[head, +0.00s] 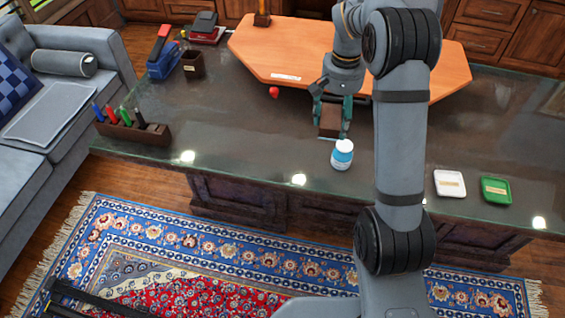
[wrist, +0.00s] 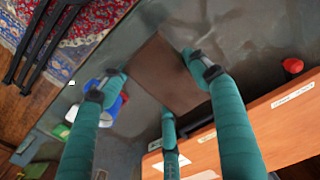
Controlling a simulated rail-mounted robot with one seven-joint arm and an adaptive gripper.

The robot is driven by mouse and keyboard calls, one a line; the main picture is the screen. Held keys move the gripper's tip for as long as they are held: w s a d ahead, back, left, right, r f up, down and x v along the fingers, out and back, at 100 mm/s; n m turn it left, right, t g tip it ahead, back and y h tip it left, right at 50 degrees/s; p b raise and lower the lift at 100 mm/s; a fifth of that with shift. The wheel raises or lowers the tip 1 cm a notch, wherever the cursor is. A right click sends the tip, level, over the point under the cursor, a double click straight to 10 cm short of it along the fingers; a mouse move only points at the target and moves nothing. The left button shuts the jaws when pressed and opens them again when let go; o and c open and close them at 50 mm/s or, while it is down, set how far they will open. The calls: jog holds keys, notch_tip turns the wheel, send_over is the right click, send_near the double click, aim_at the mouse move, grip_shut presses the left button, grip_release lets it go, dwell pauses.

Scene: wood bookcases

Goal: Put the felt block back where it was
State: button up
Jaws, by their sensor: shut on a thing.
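The felt block appears to be the brown block (head: 329,119) between the fingers of my gripper (head: 331,128). In the wrist view the brown block (wrist: 168,72) shows as a flat brown face, with teal fingers (wrist: 158,82) around its edges. My gripper is shut on it, over the dark counter near the front edge of the orange board. I cannot tell whether the block touches the counter. Part of it is hidden by the fingers.
A white and blue bottle (head: 342,154) stands close in front of the block. A red object (head: 274,92) lies to the left, by the orange board (head: 290,50). A marker holder (head: 133,130) and brown cup (head: 193,66) are left; white (head: 450,184) and green (head: 496,190) trays right.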

jog(key=w+f, duration=0.4)
jog(key=f, duration=0.1)
send_over(288, 160)
notch_tip(288, 160, down, 7)
jog(key=shift+r+p, duration=0.2)
jog(key=shift+p, duration=0.15)
jog(key=shift+f+p, duration=0.4)
jog(key=shift+f, duration=1.65)
jog(key=shift+f, duration=0.1)
jog(key=shift+f, duration=0.15)
jog(key=o, duration=1.1)
jog(key=shift+r, duration=0.2)
notch_tip(288, 160, up, 12)
jog(key=b, duration=0.1)
